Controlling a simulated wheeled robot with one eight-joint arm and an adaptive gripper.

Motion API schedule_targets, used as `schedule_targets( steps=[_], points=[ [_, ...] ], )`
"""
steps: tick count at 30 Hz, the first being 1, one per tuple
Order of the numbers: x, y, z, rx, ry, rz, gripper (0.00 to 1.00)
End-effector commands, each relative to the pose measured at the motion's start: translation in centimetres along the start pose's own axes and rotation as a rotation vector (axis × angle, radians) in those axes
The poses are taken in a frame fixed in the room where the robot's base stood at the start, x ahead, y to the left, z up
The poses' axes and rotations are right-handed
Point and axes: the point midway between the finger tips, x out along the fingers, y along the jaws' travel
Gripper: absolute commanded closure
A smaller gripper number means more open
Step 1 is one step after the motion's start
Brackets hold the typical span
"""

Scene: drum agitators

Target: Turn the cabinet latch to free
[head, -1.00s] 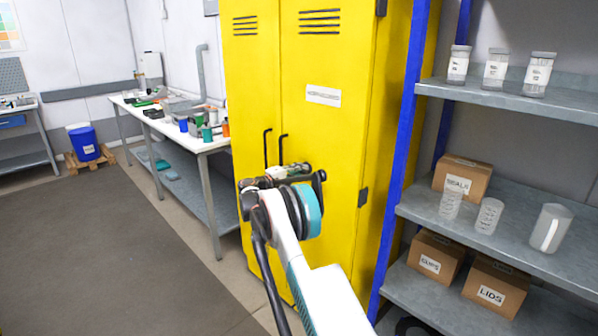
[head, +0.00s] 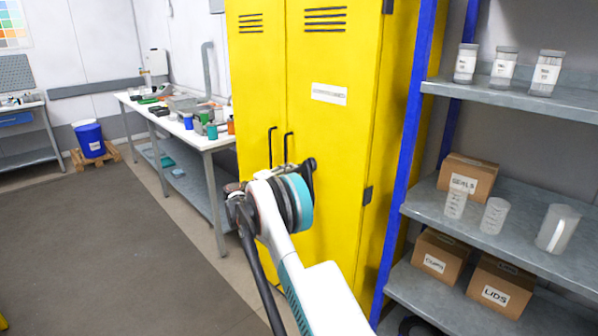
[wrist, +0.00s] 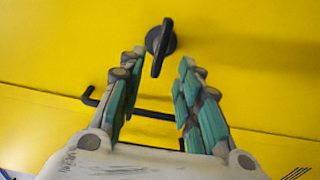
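The yellow cabinet (head: 330,140) stands in the middle of the head view with both doors shut. Its black latch (wrist: 160,45) shows in the wrist view as a round base with a narrow handle, lying nearly along the line of my fingers. My gripper (wrist: 152,80) is open, with teal-padded fingers to either side of the handle's near end. The fingertips look just short of the latch, and I cannot tell whether they touch it. Two black door handles (head: 288,148) show above my wrist there, and one bar crosses behind my fingers in the wrist view.
A blue-posted shelf rack (head: 408,150) with jars and boxes stands close on the right. A workbench (head: 205,142) with bottles and tools stands left of the cabinet. The floor (head: 110,240) at the left is clear.

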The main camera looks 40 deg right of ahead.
Motion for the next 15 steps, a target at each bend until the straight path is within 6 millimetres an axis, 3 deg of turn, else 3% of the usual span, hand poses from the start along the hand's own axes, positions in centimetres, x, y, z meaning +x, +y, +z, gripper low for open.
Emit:
schedule_targets(
  steps=[6, 15],
  points=[
    [-3.5, 0.0, -0.1, 0.0, 0.002, 0.0, 0.68],
    [-4.6, 0.0, 0.0, 0.0, 0.0, 0.0, 0.68]
  ],
)
